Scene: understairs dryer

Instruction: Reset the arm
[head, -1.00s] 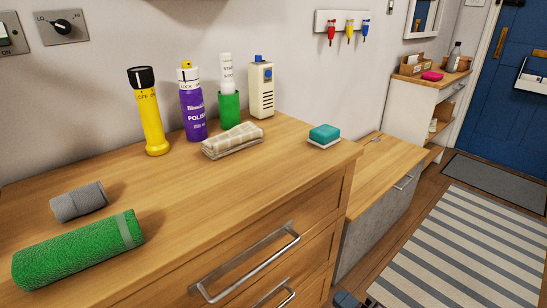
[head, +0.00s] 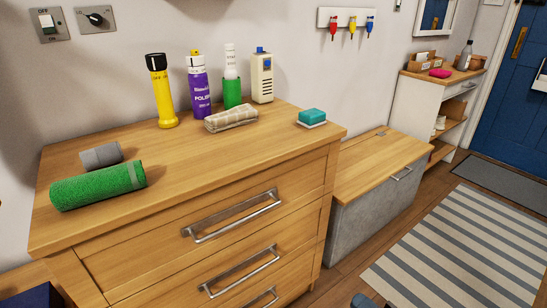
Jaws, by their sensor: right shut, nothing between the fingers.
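Only a small dark tip of my right gripper (head: 363,301) shows at the bottom edge of the head view, low in front of the chest of drawers (head: 205,260). It is shut and holds nothing. It is apart from the things on the chest top. My left gripper is out of view.
The chest top holds a green rolled towel (head: 98,186), grey roll (head: 101,156), yellow flashlight (head: 162,92), purple spray can (head: 199,88), folded cloth (head: 231,118) and sponge (head: 312,116). A low bench (head: 372,205) stands beside it. Floor is free around the striped rug (head: 455,255).

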